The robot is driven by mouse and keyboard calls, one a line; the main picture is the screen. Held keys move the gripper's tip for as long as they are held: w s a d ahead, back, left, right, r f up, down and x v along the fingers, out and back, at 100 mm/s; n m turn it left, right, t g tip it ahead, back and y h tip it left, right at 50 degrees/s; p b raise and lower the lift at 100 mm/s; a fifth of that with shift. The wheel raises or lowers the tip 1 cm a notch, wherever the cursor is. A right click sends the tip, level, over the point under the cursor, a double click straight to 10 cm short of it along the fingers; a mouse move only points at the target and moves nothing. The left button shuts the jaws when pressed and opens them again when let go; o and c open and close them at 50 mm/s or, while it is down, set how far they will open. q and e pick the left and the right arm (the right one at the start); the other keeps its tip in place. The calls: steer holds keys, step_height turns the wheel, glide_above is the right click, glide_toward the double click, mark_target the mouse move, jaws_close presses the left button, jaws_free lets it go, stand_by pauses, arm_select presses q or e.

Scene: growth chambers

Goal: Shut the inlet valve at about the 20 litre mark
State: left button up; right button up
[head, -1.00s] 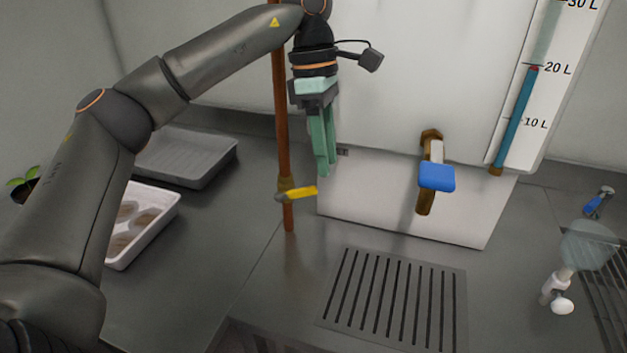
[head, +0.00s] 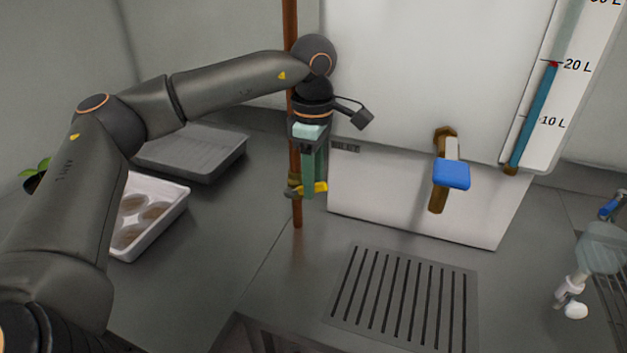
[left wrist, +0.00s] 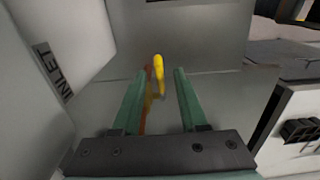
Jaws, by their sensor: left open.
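The inlet valve's yellow handle (head: 315,187) sticks out to the right from the brown upright pipe (head: 297,213), left of the white tank (head: 400,75). My left gripper (head: 309,196) points down at the handle, its fingers partly covering it. The tank's gauge (head: 531,118) has a blue column topped with red, at about the 20 L line.
A blue-handled tap (head: 452,174) sits on the tank front. A slotted drain (head: 405,298) lies before it. A white tray (head: 160,220) with round pots and a grey tray (head: 195,155) stand left. A clear vessel (head: 602,247) stands at the right.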

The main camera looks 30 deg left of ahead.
arm_select(q)
steer(key=shift+f, duration=0.4)
steer(key=shift+c, duration=0.3)
jaws_close()
stand_by(0.9)
